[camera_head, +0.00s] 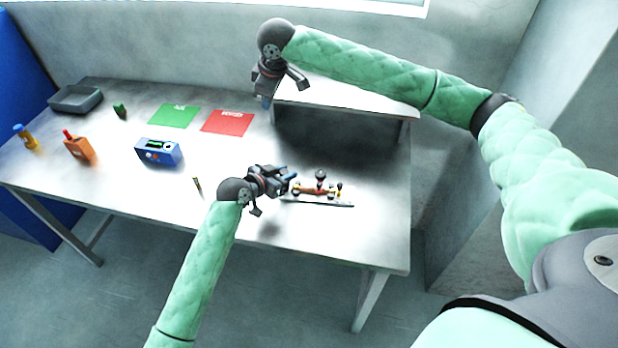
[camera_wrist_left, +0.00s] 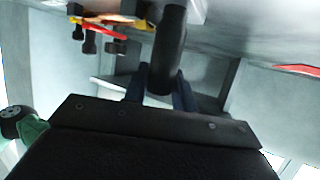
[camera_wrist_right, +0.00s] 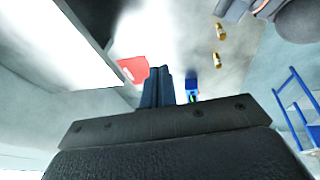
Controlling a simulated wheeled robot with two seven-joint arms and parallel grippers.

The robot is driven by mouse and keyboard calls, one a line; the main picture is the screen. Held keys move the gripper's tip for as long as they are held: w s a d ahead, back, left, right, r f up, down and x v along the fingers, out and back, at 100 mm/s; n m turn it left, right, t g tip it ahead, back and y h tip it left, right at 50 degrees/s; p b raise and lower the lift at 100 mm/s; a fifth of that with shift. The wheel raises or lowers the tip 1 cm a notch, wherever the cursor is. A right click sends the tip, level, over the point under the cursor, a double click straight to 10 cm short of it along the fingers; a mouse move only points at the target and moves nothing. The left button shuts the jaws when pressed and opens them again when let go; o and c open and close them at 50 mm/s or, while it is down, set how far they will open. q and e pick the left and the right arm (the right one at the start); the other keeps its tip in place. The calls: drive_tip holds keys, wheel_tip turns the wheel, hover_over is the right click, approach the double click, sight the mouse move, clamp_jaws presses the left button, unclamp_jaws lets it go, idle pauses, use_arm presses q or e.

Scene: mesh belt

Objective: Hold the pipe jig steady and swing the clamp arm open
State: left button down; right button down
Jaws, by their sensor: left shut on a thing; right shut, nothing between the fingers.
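The pipe jig (camera_head: 345,204) lies at the right front of the table. It has a pale base plate, a red-orange pipe (camera_head: 313,191) with yellow parts, and several black knobs. My left gripper (camera_head: 292,179) is at its left end. In the left wrist view my left gripper (camera_wrist_left: 161,88) is shut on a dark cylindrical handle (camera_wrist_left: 170,45), with the red and yellow pipe part (camera_wrist_left: 110,22) beside it. I cannot tell which part is the clamp arm. My right gripper (camera_head: 266,101) is shut and empty, raised by the shelf's left end; its fingers meet in the right wrist view (camera_wrist_right: 157,84).
A raised shelf (camera_head: 345,98) stands behind the jig. Further left are a red mat (camera_head: 228,122), a green mat (camera_head: 175,116), a blue device box (camera_head: 158,152), an orange container (camera_head: 79,148), a yellow bottle (camera_head: 26,138) and a grey tray (camera_head: 76,99). A small brass piece (camera_head: 198,186) lies left of my left gripper.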

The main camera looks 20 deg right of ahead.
drive_tip(key=s+d+f+n+g+h, duration=0.1)
drive_tip(key=s+d+f+g+h, duration=0.2)
drive_tip(key=s+f, duration=0.7)
drive_tip(key=shift+s+d+n+g+h, duration=0.4)
drive_tip(key=shift+s+d+g, duration=0.25)
drive_tip(key=shift+s+g, duration=0.45)
drive_tip(key=shift+f, duration=0.1)
drive_tip(key=x, duration=1)
drive_tip(key=shift+w, duration=0.1)
